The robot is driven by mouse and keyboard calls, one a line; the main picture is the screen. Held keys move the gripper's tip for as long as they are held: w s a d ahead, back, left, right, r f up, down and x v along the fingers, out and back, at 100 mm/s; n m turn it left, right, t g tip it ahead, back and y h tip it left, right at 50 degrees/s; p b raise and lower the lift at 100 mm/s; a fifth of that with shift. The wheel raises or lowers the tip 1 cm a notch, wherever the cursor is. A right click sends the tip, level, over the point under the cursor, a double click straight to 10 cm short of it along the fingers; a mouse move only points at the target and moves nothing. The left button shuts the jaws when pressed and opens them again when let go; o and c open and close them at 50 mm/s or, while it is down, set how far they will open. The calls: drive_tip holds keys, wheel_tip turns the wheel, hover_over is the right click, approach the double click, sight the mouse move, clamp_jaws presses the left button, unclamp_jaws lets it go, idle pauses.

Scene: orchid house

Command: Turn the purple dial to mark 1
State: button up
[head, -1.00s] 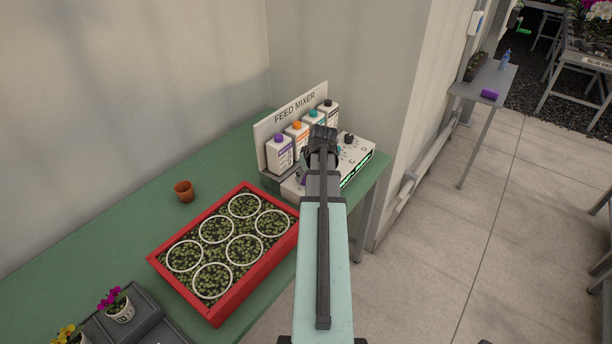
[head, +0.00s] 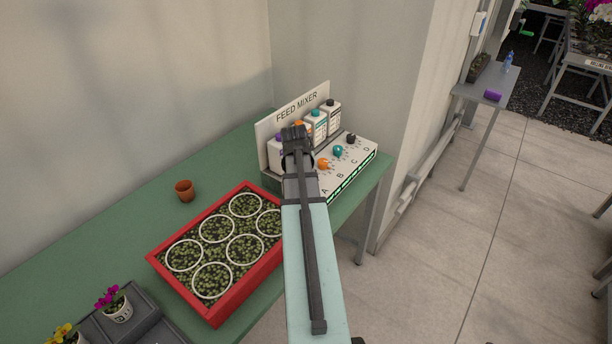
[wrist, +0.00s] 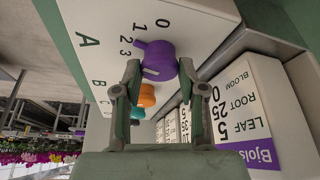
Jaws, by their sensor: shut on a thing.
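The purple dial (wrist: 162,60) sits at letter A on the white front of the feed mixer (head: 342,172). Marks 0, 1, 2 and 3 curve around one side of it in the wrist view. Its small pointer tab appears to point near mark 2, on the far side of mark 1 from 0. My gripper (wrist: 160,72) is shut on the dial, one finger on each side. In the head view my gripper (head: 297,140) and arm hide the dial.
Orange (head: 323,164), teal (head: 338,151) and black (head: 351,139) dials sit in a row beside it. Feed bottles (head: 333,115) stand behind. A red seed tray (head: 219,314) and a terracotta pot (head: 184,190) are on the green bench (head: 120,220).

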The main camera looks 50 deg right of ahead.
drive_tip(key=m+g, duration=0.1)
drive_tip(key=m, duration=0.2)
drive_tip(key=m+g+b, duration=0.1)
drive_tip(key=m, duration=0.2)
drive_tip(key=shift+w, duration=0.2)
drive_tip(key=shift+g, duration=0.3)
drive_tip(key=o, duration=1.1)
drive_tip(key=shift+f, duration=0.1)
drive_tip(key=v, duration=1.2)
drive_tip(key=shift+s, duration=0.1)
